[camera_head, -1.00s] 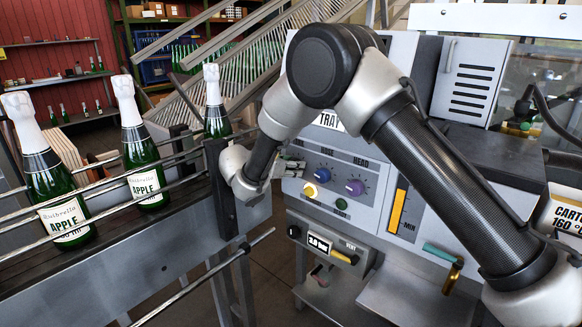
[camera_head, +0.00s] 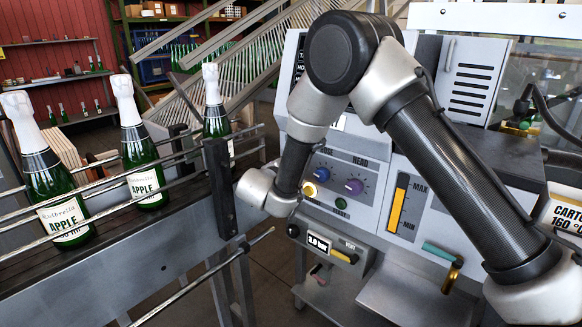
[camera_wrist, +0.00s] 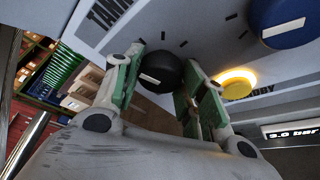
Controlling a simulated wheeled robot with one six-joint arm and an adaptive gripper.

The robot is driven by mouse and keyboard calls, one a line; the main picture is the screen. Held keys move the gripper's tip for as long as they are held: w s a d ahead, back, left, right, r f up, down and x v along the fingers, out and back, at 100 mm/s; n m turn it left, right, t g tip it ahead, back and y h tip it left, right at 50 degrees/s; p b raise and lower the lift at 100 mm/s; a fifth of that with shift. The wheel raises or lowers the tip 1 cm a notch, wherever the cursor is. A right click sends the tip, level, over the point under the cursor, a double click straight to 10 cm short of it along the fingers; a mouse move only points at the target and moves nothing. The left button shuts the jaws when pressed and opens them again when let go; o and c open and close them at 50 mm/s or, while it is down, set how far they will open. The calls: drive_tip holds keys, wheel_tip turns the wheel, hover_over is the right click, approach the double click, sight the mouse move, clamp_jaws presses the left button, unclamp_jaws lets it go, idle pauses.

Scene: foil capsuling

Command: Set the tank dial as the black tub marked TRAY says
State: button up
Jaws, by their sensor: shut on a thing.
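The tank dial is a black round knob (camera_wrist: 162,72) with a white pointer mark, on the grey panel in the wrist view. Lettering that seems to begin TAN stands beside it, with short dark ticks around it. My gripper (camera_wrist: 160,66) has its green-padded fingers on either side of the knob and is shut on it. The white mark faces the lower left of that picture. In the head view my wrist and arm hide the dial and the fingers. I cannot make out a black tub marked TRAY; my arm covers part of the machine's upper front.
A blue knob (camera_wrist: 282,20) and a lit yellow button (camera_wrist: 237,82) sit close to my fingers. A purple knob (camera_head: 354,187) is further right. Green bottles (camera_head: 143,165) stand on the railed conveyor at left. A pressure readout (camera_head: 319,244) showing 3.0 bar is below.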

drive_tip(key=shift+f+m+t, duration=0.1)
drive_tip(key=shift+m+t, duration=0.5)
drive_tip(key=shift+m, duration=0.7)
drive_tip(key=o, duration=0.7)
drive_tip(key=shift+o, duration=0.2)
drive_tip(key=shift+s, duration=0.1)
drive_tip(key=v, duration=1.2)
drive_tip(key=shift+d, duration=0.2)
